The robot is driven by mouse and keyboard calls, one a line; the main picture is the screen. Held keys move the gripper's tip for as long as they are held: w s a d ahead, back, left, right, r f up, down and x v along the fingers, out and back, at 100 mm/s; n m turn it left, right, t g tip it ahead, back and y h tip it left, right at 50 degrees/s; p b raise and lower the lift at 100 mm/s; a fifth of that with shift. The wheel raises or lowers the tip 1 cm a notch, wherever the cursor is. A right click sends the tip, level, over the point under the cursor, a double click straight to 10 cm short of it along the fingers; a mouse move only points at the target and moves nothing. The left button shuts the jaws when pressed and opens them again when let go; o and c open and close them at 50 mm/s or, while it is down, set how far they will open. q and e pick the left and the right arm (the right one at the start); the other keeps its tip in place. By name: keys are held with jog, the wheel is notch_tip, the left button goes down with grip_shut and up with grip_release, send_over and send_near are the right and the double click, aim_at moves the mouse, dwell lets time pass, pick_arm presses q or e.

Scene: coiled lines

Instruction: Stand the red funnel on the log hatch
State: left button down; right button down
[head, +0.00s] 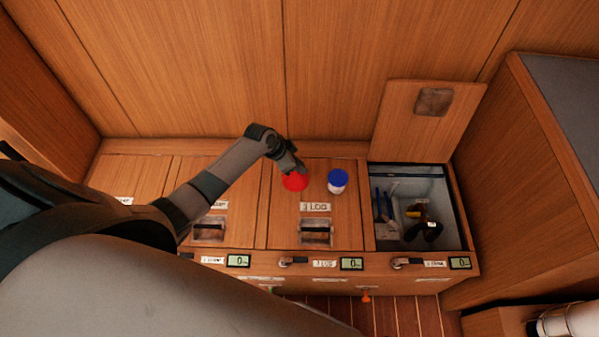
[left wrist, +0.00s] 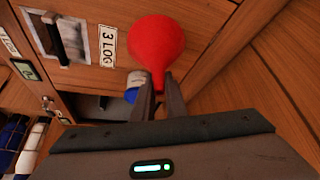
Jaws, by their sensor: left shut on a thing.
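The red funnel (head: 295,182) is in my left gripper (head: 291,169), over the back left part of the log hatch (head: 285,217). In the left wrist view, the fingers of my left gripper (left wrist: 160,95) are shut on the narrow end of the funnel (left wrist: 155,42), its wide round part pointing away from them. I cannot tell whether the funnel touches the hatch. The hatch is a closed wooden lid with a recessed handle and a "3 LOG" label (left wrist: 107,45). My right gripper is not in view.
A white jar with a blue lid (head: 338,182) stands on the log hatch, right of the funnel. Farther right is an open bin (head: 448,205) holding several items, its lid (head: 405,122) raised against the wall. The hatch's front left part is clear.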

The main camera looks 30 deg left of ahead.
pick_arm(q)
notch_tip(320, 180, down, 4)
jog(key=shift+r, duration=0.2)
jog(key=shift+f, duration=0.2)
dwell(0.3)
jog(key=c, duration=1.9)
grip_release()
jog(key=shift+o, duration=0.5)
